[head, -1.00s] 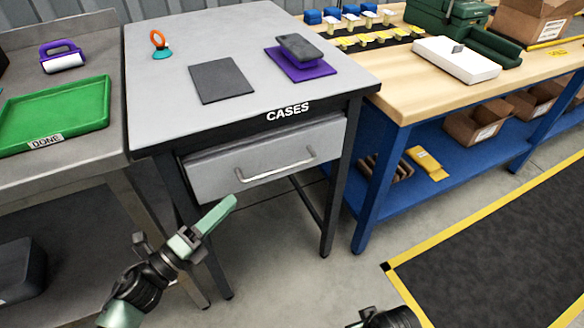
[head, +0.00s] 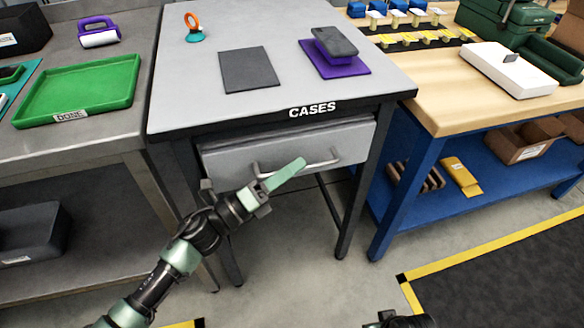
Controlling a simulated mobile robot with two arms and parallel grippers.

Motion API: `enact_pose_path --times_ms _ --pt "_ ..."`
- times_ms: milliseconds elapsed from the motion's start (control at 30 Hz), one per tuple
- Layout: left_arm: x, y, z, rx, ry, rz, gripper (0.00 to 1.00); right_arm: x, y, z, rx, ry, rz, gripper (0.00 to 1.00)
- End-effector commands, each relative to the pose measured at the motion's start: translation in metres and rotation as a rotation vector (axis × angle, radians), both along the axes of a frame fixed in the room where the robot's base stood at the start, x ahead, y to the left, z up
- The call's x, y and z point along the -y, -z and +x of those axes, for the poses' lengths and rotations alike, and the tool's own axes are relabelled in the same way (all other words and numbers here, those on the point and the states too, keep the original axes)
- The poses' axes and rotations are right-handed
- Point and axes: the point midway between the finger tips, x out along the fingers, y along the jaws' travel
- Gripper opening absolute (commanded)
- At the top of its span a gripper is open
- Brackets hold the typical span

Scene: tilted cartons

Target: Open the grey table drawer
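The grey table (head: 207,101) marked CASES has a grey drawer (head: 225,160) under its top. The drawer front stands slightly forward, with a narrow dark gap above it. A metal bar handle (head: 325,162) crosses the front. My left gripper (head: 287,175) is in front of the drawer, its pale green finger overlapping the handle's left and middle part in the head view. Whether it touches the handle I cannot tell. The fingers line up in this view, so their opening is hidden. Only a dark piece of my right arm shows at the bottom edge; its fingers are out of view.
On the table lie a dark pad (head: 249,70), a purple case (head: 345,68) and an orange ring on a teal base (head: 194,32). A steel bench with a green tray (head: 85,92) stands left. A wooden-topped blue bench (head: 440,110) stands close on the right.

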Motion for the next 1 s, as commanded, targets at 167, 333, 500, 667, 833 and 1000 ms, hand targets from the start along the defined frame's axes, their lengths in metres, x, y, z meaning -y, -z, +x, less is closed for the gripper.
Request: enact_pose_path --times_ms 167,333,500,667,833,1000 --pt "0.0015 0.0004 0.0008 -0.001 0.0 0.001 0.32 -0.0003 0.0004 -0.0001 0.0 0.0 0.0 0.36" --pt "0.0013 0.0003 0.0007 -0.001 0.0 0.001 0.1 -0.0004 0.0005 -0.0001 0.0 0.0 0.001 0.36" --pt "0.0012 0.0003 0.0007 -0.001 0.0 0.001 0.0 -0.0005 0.0005 -0.0002 0.0 0.0 0.001 0.36" --pt "0.001 0.0003 0.0008 -0.001 -0.001 0.001 0.0 -0.0006 0.0005 -0.0001 0.0 0.0 0.001 0.36" --pt "0.0009 0.0004 0.0008 -0.001 -0.001 0.001 0.0 -0.0005 0.0004 0.0 0.0 0.0 0.001 0.36" --pt "0.0009 0.0004 0.0008 -0.001 -0.001 0.001 0.0 -0.0005 0.0004 0.0001 0.0 0.0 0.001 0.36"
